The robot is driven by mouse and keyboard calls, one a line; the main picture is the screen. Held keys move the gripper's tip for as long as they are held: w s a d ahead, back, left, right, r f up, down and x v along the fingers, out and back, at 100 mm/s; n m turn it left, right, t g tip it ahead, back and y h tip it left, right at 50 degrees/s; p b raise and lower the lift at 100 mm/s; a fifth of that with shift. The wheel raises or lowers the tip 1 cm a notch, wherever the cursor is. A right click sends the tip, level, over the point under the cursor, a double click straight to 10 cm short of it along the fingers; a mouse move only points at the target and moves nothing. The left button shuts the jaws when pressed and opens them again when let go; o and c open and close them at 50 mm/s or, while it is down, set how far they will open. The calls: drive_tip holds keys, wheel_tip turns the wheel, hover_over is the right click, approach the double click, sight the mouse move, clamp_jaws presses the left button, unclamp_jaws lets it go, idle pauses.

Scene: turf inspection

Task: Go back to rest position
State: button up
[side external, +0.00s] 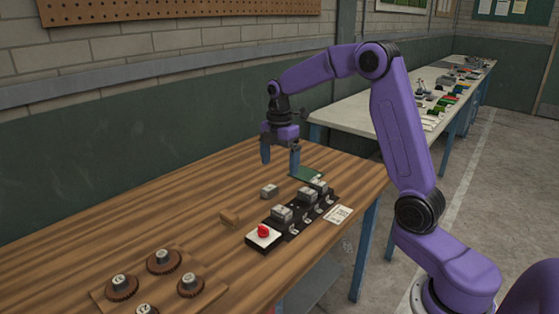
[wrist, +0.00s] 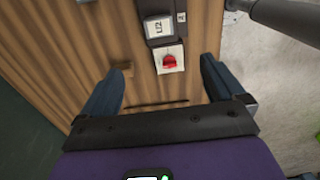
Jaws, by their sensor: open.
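My gripper (side external: 280,163) is open and empty, with its fingers pointing down above the wooden workbench (side external: 190,205). It hangs over the back part of the bench, apart from the objects there. In the wrist view my gripper (wrist: 163,68) shows its two blue-grey fingers spread wide with nothing between them. A red knob on a white square (wrist: 169,61) lies beyond the fingertips in that view. The same red knob (side external: 263,231) sits at the near end of a black fixture strip (side external: 294,232).
Grey blocks (side external: 307,195) sit on the strip. A loose grey block (side external: 269,191), a small wooden block (side external: 229,217) and a green board (side external: 306,174) lie nearby. A wooden board (side external: 186,308) with several gears is at the front left. A cluttered pale bench (side external: 370,115) stands behind.

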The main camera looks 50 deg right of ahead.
drive_tip(key=s+a+r+m, duration=0.1)
drive_tip(key=s+a+m, duration=0.1)
drive_tip(key=s+a, duration=1.2)
drive_tip(key=s+f+m, duration=0.2)
drive_tip(key=s+m, duration=0.1)
drive_tip(key=s, duration=1.7)
drive_tip(key=shift+f, duration=0.25)
